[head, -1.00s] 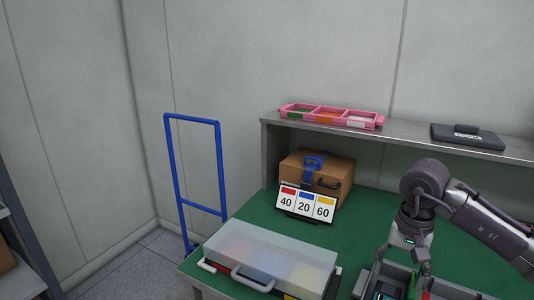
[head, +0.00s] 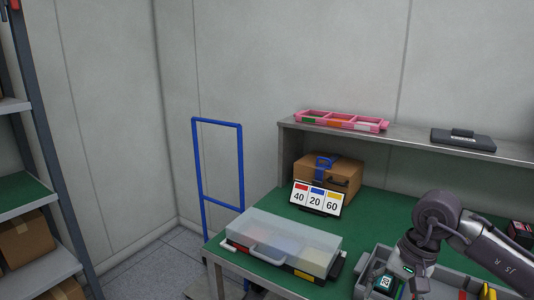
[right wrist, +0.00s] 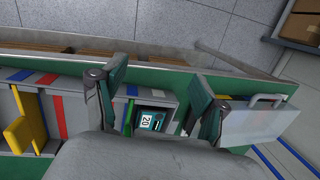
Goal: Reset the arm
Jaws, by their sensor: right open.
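My right gripper (head: 411,281) hangs at the lower right of the head view, over a grey divided bin (head: 447,275) on the green table. Its lower part is cut off by the frame edge. In the right wrist view its two fingers (right wrist: 160,88) stand apart with nothing between them. A small dark green box with a white "20" label (right wrist: 148,121) shows beyond the fingers, inside the bin; it also shows beside the gripper in the head view (head: 385,283). My left gripper is not in view.
A clear-lidded case (head: 285,238) sits on the table, left of the bin. Behind it are a number sign (head: 316,198) and a brown case (head: 335,172). A raised shelf (head: 400,140) holds a pink tray (head: 340,121) and a black case (head: 463,140). A blue-framed trolley (head: 218,165) stands left.

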